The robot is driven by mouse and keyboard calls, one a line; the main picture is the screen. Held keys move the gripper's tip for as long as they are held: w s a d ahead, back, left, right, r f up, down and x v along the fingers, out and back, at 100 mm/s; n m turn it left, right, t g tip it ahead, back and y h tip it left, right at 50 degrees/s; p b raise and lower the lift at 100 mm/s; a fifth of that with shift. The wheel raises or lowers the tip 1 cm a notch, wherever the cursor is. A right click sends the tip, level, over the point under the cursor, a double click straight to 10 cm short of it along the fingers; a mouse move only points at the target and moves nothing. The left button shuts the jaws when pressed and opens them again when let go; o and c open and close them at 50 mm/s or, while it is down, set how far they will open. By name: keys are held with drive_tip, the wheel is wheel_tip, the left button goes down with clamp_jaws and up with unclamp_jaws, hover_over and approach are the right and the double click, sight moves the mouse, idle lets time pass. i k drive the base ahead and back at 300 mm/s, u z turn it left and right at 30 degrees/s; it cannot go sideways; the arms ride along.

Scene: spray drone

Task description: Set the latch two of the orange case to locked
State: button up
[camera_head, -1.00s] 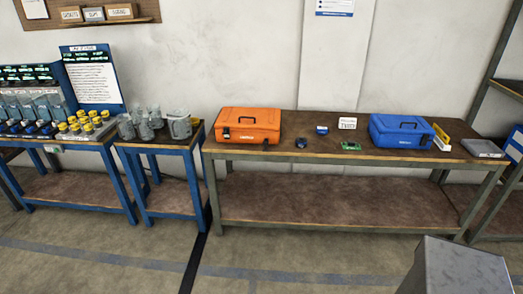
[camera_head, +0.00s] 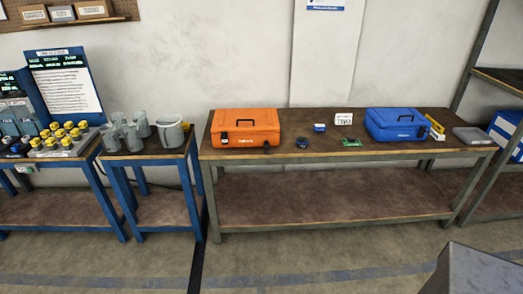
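The orange case (camera_head: 246,127) sits closed at the left end of the long brown-topped bench (camera_head: 330,154), with a dark handle on its front upper part. Two small dark latches show low on its front: a left latch (camera_head: 224,139) and a right latch (camera_head: 266,146). They are too small to tell whether either is locked, and no label tells which is latch two. My gripper is not in view.
A small blue-legged table (camera_head: 150,153) with grey jugs stands left of the bench. The floor (camera_head: 320,262) in front is open; a grey block-like shape (camera_head: 474,272) fills the lower right corner.

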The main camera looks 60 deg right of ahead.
sight(267, 148)
drive_tip(key=z, duration=0.3)
drive_tip(key=i, duration=1.1)
drive_tip(key=u, duration=0.1)
